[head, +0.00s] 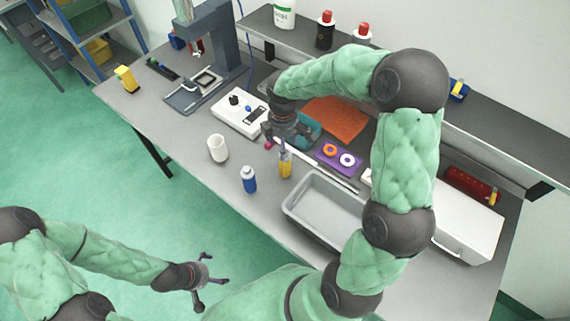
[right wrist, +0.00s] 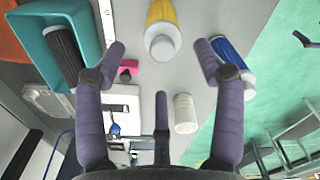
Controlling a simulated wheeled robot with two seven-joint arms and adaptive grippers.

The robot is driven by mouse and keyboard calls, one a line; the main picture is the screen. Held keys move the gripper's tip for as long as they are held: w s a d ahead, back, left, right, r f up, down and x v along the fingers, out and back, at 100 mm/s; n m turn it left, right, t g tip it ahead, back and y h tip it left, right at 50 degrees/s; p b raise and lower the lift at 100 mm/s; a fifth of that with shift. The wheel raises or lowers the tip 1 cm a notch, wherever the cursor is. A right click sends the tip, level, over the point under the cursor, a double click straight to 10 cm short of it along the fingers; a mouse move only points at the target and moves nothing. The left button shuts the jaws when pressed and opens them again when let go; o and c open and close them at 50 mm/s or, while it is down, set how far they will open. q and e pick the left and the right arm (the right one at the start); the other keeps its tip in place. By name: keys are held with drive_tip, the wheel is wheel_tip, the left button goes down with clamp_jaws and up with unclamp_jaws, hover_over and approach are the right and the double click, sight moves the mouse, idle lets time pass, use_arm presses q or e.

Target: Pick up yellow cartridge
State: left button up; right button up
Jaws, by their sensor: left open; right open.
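The yellow cartridge (head: 286,168) stands on the grey bench in the middle of the head view, partly covered at its top by my right gripper (head: 281,143). In the right wrist view the yellow cartridge (right wrist: 161,14) shows at the top centre, its pale rounded cap towards the camera. My right gripper (right wrist: 160,47) is open, with its fingers to either side of the cap and a visible gap on both sides. My left gripper (head: 211,281) is open and empty, low in the head view, over the green floor away from the bench.
A blue bottle (head: 249,180) and a white cup (head: 218,148) stand left of the cartridge. A grey tray (head: 292,210) lies in front right. Another yellow container (head: 125,78) stands far left.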

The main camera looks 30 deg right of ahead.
sight(285, 163)
drive_tip(key=f, duration=0.2)
drive_tip(key=s+f, duration=0.1)
drive_tip(key=f, duration=0.1)
drive_tip(key=shift+f+b, duration=0.15)
drive_tip(key=shift+b, duration=0.25)
drive_tip(key=shift+f, duration=0.45)
clamp_jaws()
